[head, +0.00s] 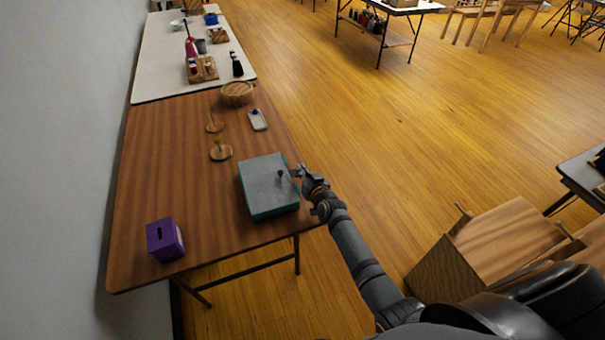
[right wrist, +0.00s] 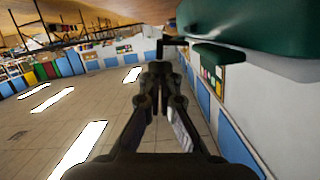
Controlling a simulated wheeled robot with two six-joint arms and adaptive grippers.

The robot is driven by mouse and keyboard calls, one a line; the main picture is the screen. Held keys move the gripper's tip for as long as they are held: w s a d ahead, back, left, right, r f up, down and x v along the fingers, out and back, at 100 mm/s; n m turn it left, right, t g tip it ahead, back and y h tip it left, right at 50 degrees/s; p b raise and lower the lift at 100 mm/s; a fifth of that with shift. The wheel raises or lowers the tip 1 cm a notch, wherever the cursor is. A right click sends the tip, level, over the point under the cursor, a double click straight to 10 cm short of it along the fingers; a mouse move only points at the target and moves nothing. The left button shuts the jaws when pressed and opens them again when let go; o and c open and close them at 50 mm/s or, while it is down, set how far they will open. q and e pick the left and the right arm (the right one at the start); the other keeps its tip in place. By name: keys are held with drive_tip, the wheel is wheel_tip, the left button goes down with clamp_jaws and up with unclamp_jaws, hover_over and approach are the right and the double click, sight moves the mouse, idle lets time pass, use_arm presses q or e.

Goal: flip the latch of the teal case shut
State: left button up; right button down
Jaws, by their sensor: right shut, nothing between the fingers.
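The teal case (head: 268,187) lies on the brown wooden table with its grey-topped lid down; a small dark knob stands on top. In the right wrist view the case's dark green side (right wrist: 255,22) fills the upper right. A dark green tab (right wrist: 218,53), which looks like the latch, sticks out beside it; whether it is fastened I cannot tell. My right gripper (head: 299,172) is at the case's right side, close to its edge. It is shut and empty in the right wrist view (right wrist: 158,72), apart from the tab. My left gripper is not in view.
A purple slotted box (head: 165,240) stands at the table's near left. Wooden stands (head: 221,152), a pale object (head: 257,120) and a round wooden box (head: 237,93) are farther back. A wooden crate (head: 490,250) is at the lower right. The table's middle left is clear.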

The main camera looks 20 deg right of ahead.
drive_tip(key=shift+f, duration=0.1)
idle(0.3)
drive_tip(key=shift+f+b, duration=0.1)
drive_tip(key=shift+b, duration=0.3)
drive_tip(key=shift+d+f+m+y+b, duration=0.25)
drive_tip(key=shift+m+b, duration=0.45)
drive_tip(key=shift+b, duration=0.5)
drive_tip(key=shift+d+f+m+y+b, duration=0.1)
drive_tip(key=shift+f+m+y+b, duration=0.2)
drive_tip(key=shift+m+b, duration=0.45)
drive_tip(key=m+b, duration=0.1)
drive_tip(key=b, duration=0.1)
drive_tip(key=f+m+y+b, duration=0.1)
drive_tip(key=m+b, duration=0.1)
drive_tip(key=b, duration=0.1)
drive_tip(key=f+m+b, duration=0.1)
drive_tip(key=b, duration=0.2)
drive_tip(key=shift+d+m+t+y, duration=0.25)
drive_tip(key=shift+d+t, duration=0.1)
drive_tip(key=shift+t, duration=0.05)
drive_tip(key=shift+f+m+t+b, duration=0.15)
drive_tip(key=shift+m+t+b, duration=0.15)
drive_tip(key=shift+m+b, duration=1.05)
